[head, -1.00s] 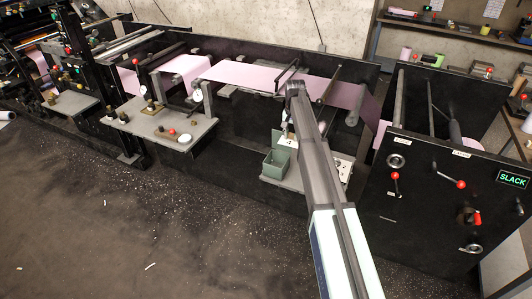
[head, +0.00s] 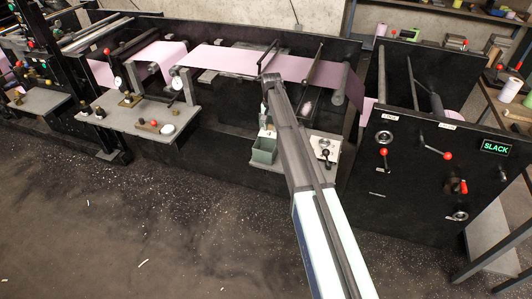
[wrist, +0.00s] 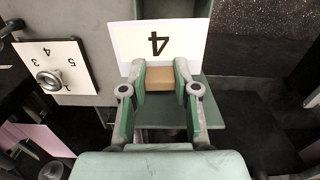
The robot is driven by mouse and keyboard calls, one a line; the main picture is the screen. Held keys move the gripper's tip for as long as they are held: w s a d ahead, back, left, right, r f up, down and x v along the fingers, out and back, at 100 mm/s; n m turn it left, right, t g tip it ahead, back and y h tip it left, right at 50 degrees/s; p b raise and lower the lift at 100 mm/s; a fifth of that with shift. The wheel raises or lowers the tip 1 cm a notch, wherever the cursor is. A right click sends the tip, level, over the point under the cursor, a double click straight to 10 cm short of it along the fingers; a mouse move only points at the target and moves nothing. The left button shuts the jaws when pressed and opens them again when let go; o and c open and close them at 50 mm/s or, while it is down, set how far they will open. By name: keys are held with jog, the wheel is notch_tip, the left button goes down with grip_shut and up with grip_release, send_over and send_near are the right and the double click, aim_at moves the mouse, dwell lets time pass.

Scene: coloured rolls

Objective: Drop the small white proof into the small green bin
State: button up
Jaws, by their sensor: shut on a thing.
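My gripper (wrist: 159,76) is shut on a small tan block (wrist: 159,77) in the wrist view. A white card (wrist: 158,41) marked with an upside-down 4 stands just beyond the fingertips and seems joined to the block; I take it as the small white proof. The small green bin (head: 263,151) stands on a shelf of the machine in the head view, just below my gripper (head: 266,118). In the wrist view, a green surface (wrist: 215,104), seemingly the bin, shows beneath and right of the fingers. The bin's inside is mostly hidden.
A white numbered dial plate (wrist: 60,78) with a knob lies left in the wrist view; the same control box (head: 323,148) stands right of the bin in the head view. A pink web (head: 230,60) runs above. The side table (head: 125,106) at left holds small parts.

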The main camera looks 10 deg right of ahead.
jog(key=shift+f, duration=0.5)
jog(key=o, duration=0.8)
notch_tip(320, 180, up, 12)
dwell(0.4)
